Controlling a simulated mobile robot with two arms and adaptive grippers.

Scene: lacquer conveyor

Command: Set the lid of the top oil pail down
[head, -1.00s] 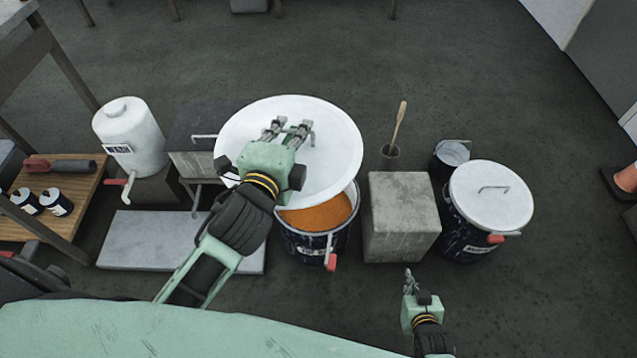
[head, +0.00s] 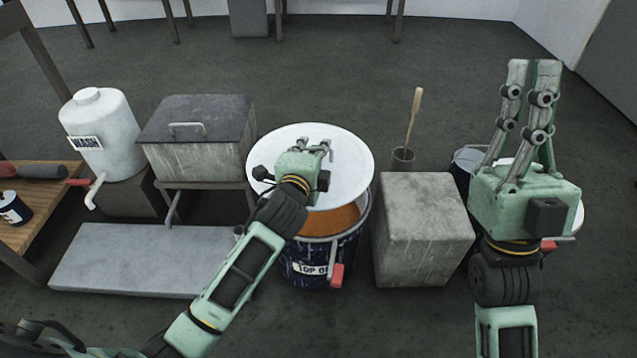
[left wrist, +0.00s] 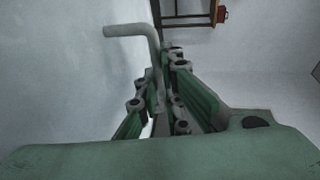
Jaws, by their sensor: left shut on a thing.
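The top oil pail (head: 302,268) is dark, labelled "TOP O…", and holds orange oil (head: 330,220). Its white round lid (head: 350,165) is in the air above and behind the pail, leaving the front of the oil uncovered. My left gripper (head: 317,147) is shut on the lid's handle; the bent grey handle (left wrist: 140,32) also shows between its fingers in the left wrist view. My right gripper (head: 532,68) is raised at the right, its fingers pointing up, in front of another pail, mostly hidden. Its fingertips look close together, but I cannot tell whether they are shut.
A concrete block (head: 422,235) stands right of the pail, with a brush in a cup (head: 402,158) behind it. At left are a lidded grey box (head: 200,140) on a stand, a WASH tank (head: 105,130) and a bare low slab (head: 140,260).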

